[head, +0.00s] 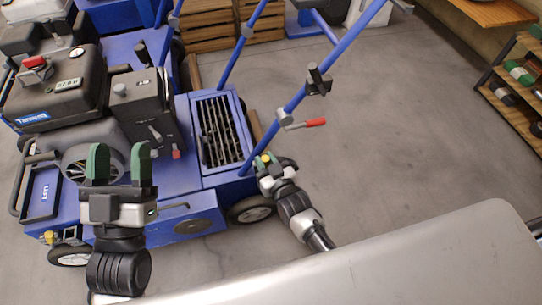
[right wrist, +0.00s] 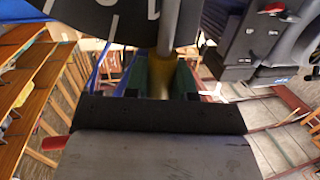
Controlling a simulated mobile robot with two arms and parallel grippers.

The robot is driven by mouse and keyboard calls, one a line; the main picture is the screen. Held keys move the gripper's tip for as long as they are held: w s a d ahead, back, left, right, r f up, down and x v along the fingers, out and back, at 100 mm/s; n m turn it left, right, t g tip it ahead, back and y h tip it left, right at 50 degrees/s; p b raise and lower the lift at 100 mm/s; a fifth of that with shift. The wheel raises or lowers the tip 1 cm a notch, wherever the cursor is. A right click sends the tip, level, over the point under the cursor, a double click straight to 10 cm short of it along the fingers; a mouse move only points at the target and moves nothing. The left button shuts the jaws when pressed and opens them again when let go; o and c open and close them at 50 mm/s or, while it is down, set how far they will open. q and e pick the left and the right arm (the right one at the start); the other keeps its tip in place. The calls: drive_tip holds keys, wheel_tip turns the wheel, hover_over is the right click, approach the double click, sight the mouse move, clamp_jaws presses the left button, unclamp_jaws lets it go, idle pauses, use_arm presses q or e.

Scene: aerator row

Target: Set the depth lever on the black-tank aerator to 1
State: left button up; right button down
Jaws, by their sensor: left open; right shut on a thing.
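The blue aerator with a black tank (head: 68,84) stands at the left in the head view. My right gripper (head: 265,163) is at its rear lower corner, beside the slatted panel, with a yellow knob between its fingers. In the right wrist view the green fingers (right wrist: 162,80) are shut on the yellow grip of the grey depth lever (right wrist: 168,35). A dark scale plate (right wrist: 90,18) with white marks lies behind the lever; a white numeral that looks like 1 (right wrist: 152,9) is close beside the rod. My left gripper (head: 120,165) is open and empty, in front of the engine.
The blue handlebar (head: 340,52) slants up from the machine, with a red-tipped lever (head: 303,125) and a black clamp (head: 318,81) on it. Wooden crates (head: 205,32) are behind. A shelf (head: 515,80) stands at the right. The grey floor between is clear.

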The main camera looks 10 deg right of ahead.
use_arm(q)
drive_tip(key=shift+w+f+g, duration=0.3)
drive_tip(key=shift+f+g, duration=0.2)
drive_tip(key=shift+g, duration=0.1)
use_arm(e)
drive_tip(key=shift+a, duration=0.25)
drive_tip(key=c, duration=0.9)
unclamp_jaws()
drive_tip(key=shift+s, duration=0.2)
drive_tip(key=shift+s+d+r+p, duration=0.1)
drive_tip(key=shift+s+p, duration=0.15)
drive_tip(key=shift+p, duration=0.05)
use_arm(q)
wheel_tip(320, 180, down, 10)
drive_tip(key=a+g+y+p, duration=0.1)
drive_tip(key=g+y+p, duration=0.2)
drive_tip(key=g, duration=0.5)
drive_tip(key=shift+s+a+r+g, duration=0.2)
drive_tip(key=shift+a+g, duration=0.1)
drive_tip(key=shift+a, duration=0.1)
use_arm(e)
drive_tip(key=shift+v, duration=5)
